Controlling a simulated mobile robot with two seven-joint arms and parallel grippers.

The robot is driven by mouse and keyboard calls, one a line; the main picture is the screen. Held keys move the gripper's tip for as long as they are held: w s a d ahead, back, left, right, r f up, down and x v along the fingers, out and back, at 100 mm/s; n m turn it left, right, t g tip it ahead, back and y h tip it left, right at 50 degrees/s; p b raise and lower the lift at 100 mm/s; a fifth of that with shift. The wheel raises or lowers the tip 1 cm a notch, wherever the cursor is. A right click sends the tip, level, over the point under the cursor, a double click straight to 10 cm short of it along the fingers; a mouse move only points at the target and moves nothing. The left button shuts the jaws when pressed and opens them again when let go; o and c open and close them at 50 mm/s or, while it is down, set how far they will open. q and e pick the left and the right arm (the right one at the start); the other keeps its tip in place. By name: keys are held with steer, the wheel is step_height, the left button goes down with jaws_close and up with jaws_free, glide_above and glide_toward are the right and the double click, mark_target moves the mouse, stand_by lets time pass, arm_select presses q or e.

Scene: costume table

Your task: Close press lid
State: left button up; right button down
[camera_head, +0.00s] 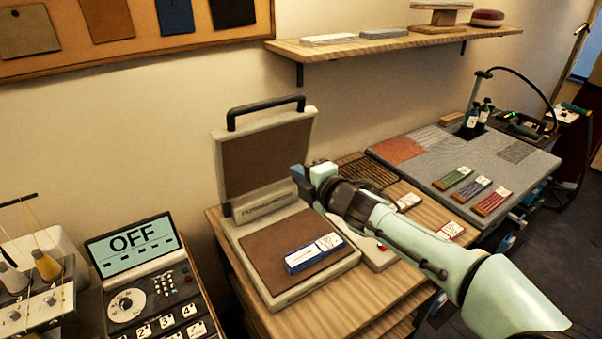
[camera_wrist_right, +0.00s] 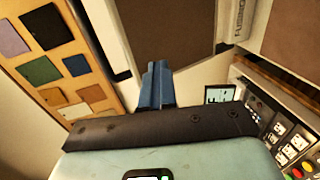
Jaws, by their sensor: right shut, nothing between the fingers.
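The press lid (camera_head: 266,157) stands open and upright at the back of the press, with a black handle (camera_head: 266,112) along its top edge. The press base (camera_head: 280,298) is below it, with a brown pad carrying a blue-and-white packet (camera_head: 314,254). My right gripper (camera_head: 306,181) is at the lid's lower right side; I cannot tell whether it touches the lid. In the right wrist view its blue fingers (camera_wrist_right: 157,84) are shut and empty, with the brown lid face (camera_wrist_right: 160,28) beyond them. My left gripper is not in view.
A control panel reading "OFF" (camera_head: 133,243) stands left of the press. A wall shelf (camera_head: 390,45) hangs at the upper right. A dark wire rack (camera_head: 368,170) lies behind my right arm. A grey worktop (camera_head: 450,155) with several small packets is at the right.

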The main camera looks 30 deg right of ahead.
stand_by(0.7)
steer(key=c, duration=1)
jaws_free()
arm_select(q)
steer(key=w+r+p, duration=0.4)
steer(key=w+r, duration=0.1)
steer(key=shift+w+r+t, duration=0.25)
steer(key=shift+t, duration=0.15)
arm_select(e)
steer(key=v, duration=1.3)
steer(key=shift+s+d, duration=0.1)
steer(key=shift+s, duration=0.1)
